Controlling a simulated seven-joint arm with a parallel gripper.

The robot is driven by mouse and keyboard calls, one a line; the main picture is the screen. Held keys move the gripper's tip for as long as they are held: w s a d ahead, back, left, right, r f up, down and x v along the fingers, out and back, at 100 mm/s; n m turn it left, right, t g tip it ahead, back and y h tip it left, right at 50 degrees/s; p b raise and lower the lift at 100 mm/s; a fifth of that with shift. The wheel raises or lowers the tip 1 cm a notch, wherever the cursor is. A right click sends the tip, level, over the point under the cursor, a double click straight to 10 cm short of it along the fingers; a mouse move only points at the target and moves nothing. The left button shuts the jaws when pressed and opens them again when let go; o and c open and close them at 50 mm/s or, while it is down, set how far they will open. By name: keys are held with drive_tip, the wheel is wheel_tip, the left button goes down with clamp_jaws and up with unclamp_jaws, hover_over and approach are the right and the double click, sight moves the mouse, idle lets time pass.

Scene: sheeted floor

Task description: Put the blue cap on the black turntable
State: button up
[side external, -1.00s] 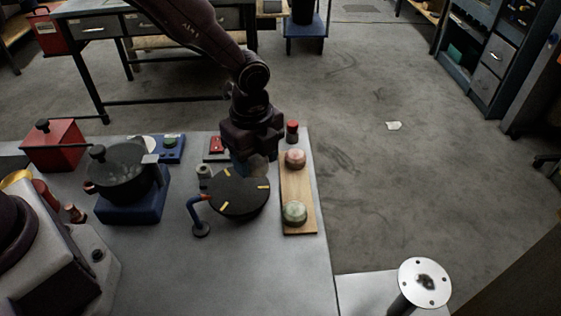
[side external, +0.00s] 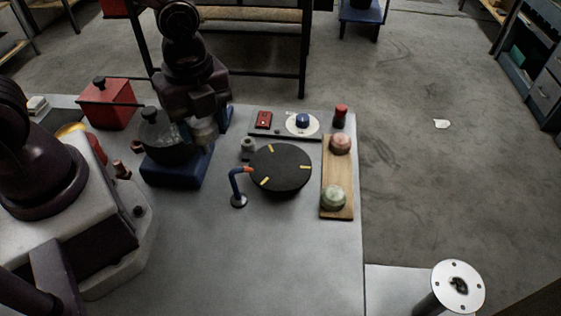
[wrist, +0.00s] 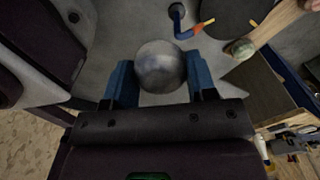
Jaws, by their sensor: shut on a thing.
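The blue cap, a marbled grey-blue dome, sits between the two blue fingers of my gripper (wrist: 160,84) in the wrist view, where the cap (wrist: 161,66) shows its rounded face. My gripper (side external: 201,122) is shut on it. In the side view the cap (side external: 204,132) looks greyish and hangs above the right side of the dark pot; contact with the pot cannot be told. The black turntable (side external: 282,170) is a flat round disc with yellow marks, to the right of my gripper, with nothing on top. It also shows at the top of the wrist view (wrist: 225,12).
A blue post with an orange tip (side external: 238,186) stands at the turntable's left edge. A wooden board (side external: 338,172) with a pink dome (side external: 341,144) and a green dome (side external: 333,196) lies to its right.

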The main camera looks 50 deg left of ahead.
drive_tip(key=shift+s+f, duration=0.1)
drive_tip(key=shift+f, duration=0.15)
drive_tip(key=w+d+f, duration=0.2)
drive_tip(key=w+f, duration=0.2)
drive_tip(key=w, duration=0.5)
hover_over(280, 165)
wheel_tip(280, 165, down, 5)
drive_tip(key=shift+s+a+f, duration=0.1)
drive_tip(key=shift+s+f, duration=0.05)
drive_tip(key=shift+w+f, duration=0.15)
drive_tip(key=shift+f, duration=0.75)
drive_tip(key=shift+w+f, duration=0.1)
drive_tip(key=shift+f, duration=0.75)
drive_tip(key=shift+f, duration=0.15)
drive_tip(key=o, duration=1)
